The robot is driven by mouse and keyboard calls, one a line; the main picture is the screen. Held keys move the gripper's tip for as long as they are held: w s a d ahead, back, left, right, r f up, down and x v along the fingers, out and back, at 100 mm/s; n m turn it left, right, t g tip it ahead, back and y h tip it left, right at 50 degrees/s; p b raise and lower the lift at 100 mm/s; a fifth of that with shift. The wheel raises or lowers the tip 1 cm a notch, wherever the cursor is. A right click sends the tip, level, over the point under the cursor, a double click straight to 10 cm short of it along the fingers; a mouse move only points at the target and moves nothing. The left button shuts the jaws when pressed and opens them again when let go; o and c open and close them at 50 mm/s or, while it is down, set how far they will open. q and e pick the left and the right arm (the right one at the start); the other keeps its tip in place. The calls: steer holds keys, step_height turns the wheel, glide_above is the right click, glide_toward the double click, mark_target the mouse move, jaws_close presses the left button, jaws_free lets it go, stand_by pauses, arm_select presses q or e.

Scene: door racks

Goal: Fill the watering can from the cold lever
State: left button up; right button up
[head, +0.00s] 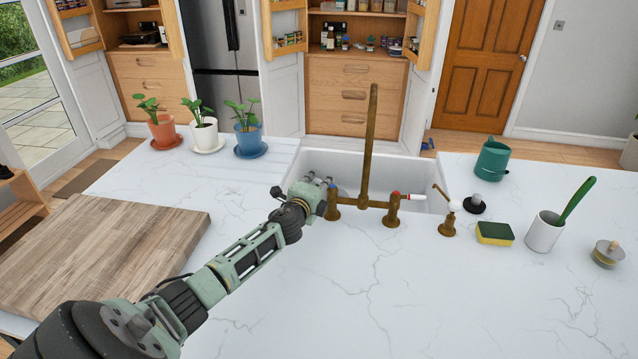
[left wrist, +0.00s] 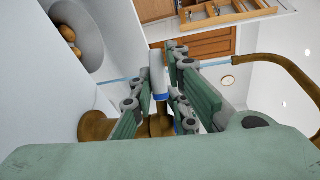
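The green watering can (head: 491,161) stands on the counter right of the sink (head: 300,158), away from the spout. The brass tap (head: 371,140) rises at the sink's near edge. My left gripper (head: 322,184) is at the tap's left lever, mostly hiding it in the head view. In the left wrist view this lever (left wrist: 157,72) is white with a blue band and lies between the fingers (left wrist: 157,88), which stand apart; contact is unclear. The right lever (head: 410,196) is white with a red mark. My right gripper is not in view.
A small brass dispenser (head: 447,222), a sponge (head: 494,233), a white cup with a green brush (head: 544,232) and a round-handled scrubber (head: 607,254) stand at right. Three potted plants (head: 203,132) stand back left. A wooden board (head: 110,255) lies at left. The front middle counter is clear.

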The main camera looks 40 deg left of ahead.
arm_select(q)
steer(key=o, duration=0.4)
steer(key=shift+w+d, duration=0.1)
steer(key=shift+w, duration=0.15)
steer(key=shift+c, duration=0.2)
steer(key=shift+o, duration=0.2)
steer(key=shift+s, duration=0.1)
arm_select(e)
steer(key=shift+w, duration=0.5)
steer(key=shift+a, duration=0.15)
arm_select(q)
steer(key=shift+s, duration=0.45)
steer(key=v, duration=1.1)
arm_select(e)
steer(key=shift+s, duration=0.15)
arm_select(q)
steer(key=shift+d+r, duration=0.1)
steer(key=shift+r, duration=0.05)
